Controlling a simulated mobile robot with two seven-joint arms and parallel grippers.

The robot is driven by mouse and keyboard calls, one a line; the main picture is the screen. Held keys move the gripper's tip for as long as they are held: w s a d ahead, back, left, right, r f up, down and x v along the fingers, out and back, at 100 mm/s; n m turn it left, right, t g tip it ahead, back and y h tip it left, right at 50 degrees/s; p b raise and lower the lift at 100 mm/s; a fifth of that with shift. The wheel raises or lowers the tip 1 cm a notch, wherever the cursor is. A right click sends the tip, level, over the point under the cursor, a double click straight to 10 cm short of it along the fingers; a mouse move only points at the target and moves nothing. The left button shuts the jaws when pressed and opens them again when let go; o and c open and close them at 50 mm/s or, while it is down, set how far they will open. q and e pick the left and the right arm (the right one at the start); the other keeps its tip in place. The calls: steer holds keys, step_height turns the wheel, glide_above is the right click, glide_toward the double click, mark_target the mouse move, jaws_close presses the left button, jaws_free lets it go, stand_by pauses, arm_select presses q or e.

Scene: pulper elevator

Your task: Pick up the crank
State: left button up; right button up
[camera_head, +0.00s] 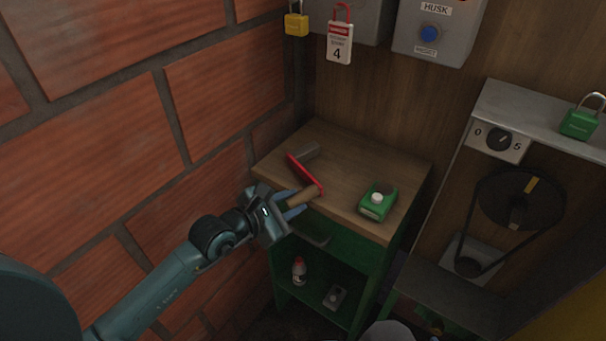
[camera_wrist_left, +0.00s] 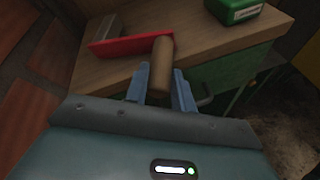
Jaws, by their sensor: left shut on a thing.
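The crank has a red arm (camera_head: 303,172), a brown wooden handle (camera_head: 304,196) and a grey part (camera_head: 308,154) at its far end. It is at the left side of the wooden cabinet top. My left gripper (camera_head: 290,206) is at the cabinet's front left edge, shut on the wooden handle. In the left wrist view the handle (camera_wrist_left: 160,68) stands between the two blue fingers (camera_wrist_left: 160,88), with the red arm (camera_wrist_left: 128,46) behind it. Whether the crank touches the top is hard to tell. My right gripper is not in view.
A green box with a white knob (camera_head: 378,202) stands on the cabinet top (camera_head: 345,160), right of the crank. A bottle (camera_head: 299,270) and a grey device (camera_head: 334,297) are on the shelf below. A brick wall (camera_head: 110,140) is close on the left. A belt wheel (camera_head: 519,200) is at right.

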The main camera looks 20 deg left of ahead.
arm_select(q)
jaws_close()
steer(key=shift+r, duration=0.15)
step_height(320, 180, up, 10)
steer(key=shift+f, duration=0.1)
stand_by(0.3)
steer(key=shift+o, duration=0.7)
jaws_free()
jaws_close()
